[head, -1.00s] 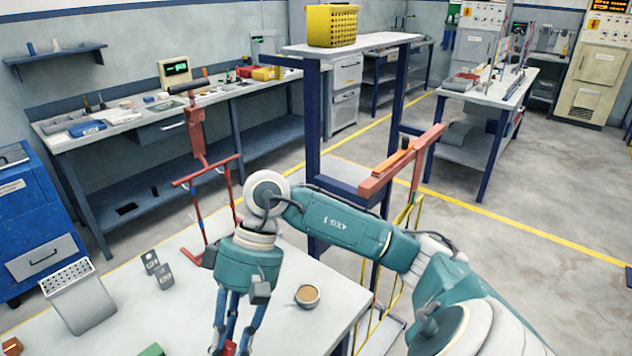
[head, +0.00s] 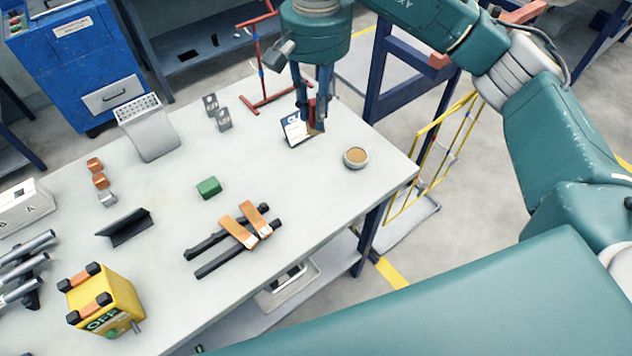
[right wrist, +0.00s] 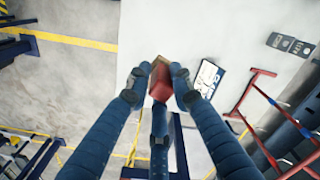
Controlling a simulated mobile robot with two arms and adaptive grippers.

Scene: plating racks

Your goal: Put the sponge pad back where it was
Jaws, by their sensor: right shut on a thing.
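My right gripper (head: 312,122) is shut on a red block with a tan layer, which looks like the sponge pad (head: 312,108). It is over the far right part of the white table (head: 330,195), beside a small white, blue and black sign (head: 294,128). In the right wrist view the pad (right wrist: 160,80) sits between the fingertips of the gripper (right wrist: 156,84), and the sign (right wrist: 206,79) is to its right. I cannot tell whether the pad touches the table. My left gripper is not in view.
A cup (head: 356,157) stands right of the gripper, near the table edge. A red stand (head: 262,98) is behind it. A green block (head: 209,187), orange-handled tools (head: 240,232) and a grey perforated holder (head: 150,140) are further left. The table between is clear.

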